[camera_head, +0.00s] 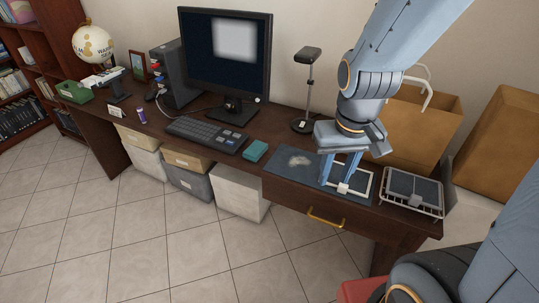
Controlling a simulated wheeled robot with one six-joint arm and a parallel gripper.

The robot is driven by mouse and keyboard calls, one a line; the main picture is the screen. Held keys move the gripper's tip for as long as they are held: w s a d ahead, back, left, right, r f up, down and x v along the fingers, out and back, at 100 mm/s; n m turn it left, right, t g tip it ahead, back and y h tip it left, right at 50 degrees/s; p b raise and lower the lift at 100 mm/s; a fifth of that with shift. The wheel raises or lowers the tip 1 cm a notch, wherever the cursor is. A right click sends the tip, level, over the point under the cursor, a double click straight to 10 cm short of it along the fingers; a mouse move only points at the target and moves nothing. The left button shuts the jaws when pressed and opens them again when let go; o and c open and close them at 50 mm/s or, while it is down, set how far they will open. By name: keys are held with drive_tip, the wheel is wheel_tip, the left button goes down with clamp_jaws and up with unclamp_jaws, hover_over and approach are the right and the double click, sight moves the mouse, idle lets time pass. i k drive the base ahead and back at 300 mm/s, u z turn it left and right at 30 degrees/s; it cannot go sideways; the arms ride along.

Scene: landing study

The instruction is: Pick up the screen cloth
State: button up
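My gripper (336,182) points down over the right part of the desk. Its two blue fingers stand apart, with nothing clearly seen between them. The fingertips are low, close to a dark blue mat (281,168) and a white-edged frame (367,184); I cannot tell whether they touch. A small white tag (343,188) shows beside the right fingertip.
A wire tray (413,203) stands at the desk's right end. A teal box (255,151), keyboard (206,134), monitor (226,55) and lamp (304,125) are to the left. A drawer handle (325,219) is on the front.

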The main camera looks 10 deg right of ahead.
sight(255, 150)
drive_tip(key=z, duration=0.05)
drive_tip(key=k, duration=1)
drive_tip(key=u, duration=0.85)
drive_tip(key=i, duration=0.65)
drive_tip(key=z, duration=0.5)
drive_tip(key=i, duration=0.75)
drive_tip(key=z, duration=0.7)
